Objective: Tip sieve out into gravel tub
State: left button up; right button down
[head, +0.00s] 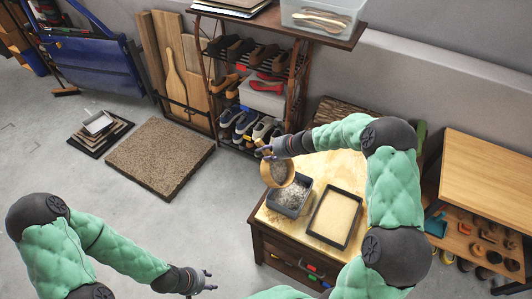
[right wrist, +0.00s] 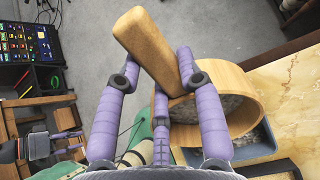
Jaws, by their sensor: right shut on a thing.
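The sieve (head: 264,173) has a round wooden rim and a short wooden handle. It is tipped on its side over the grey gravel tub (head: 304,206), which holds grey gravel. My right gripper (head: 264,150) is shut on the sieve's handle. In the right wrist view the handle (right wrist: 148,45) sits between purple fingers, and the rim (right wrist: 262,95) stands on edge with grey grains visible through its opening. The tub's blue-grey wall (right wrist: 268,138) shows below it. I cannot tell whether rim and tub touch. My left gripper (head: 208,281) is open and empty, low over the floor.
A black-rimmed tray of sand (head: 312,229) lies right of the tub on the workbench (head: 262,216). A shoe rack (head: 299,95) stands behind. A wooden table (head: 490,180) stands at right.

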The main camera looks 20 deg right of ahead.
jog(key=shift+s+d+r+t+y+b, duration=0.3)
jog(key=shift+s+d+t+y+b, duration=0.15)
jog(key=shift+b, duration=1.55)
jog(key=shift+s+d+r+t+y+b, duration=0.35)
jog(key=shift+s+b, duration=0.2)
jog(key=shift+b, duration=1.4)
jog(key=s+d+t+y+b, duration=0.3)
jog(key=s+d+b, duration=0.1)
jog(key=b, duration=0.8)
jog(key=shift+s+d+t+b, duration=0.35)
jog(key=shift+s+d+t, duration=0.05)
jog(key=shift+s, duration=0.3)
dwell(1.1)
jog(key=shift+s+d+f+t+y+b, duration=0.25)
jog(key=shift+s+d+t+y+b, duration=0.75)
jog(key=shift+b, duration=0.85)
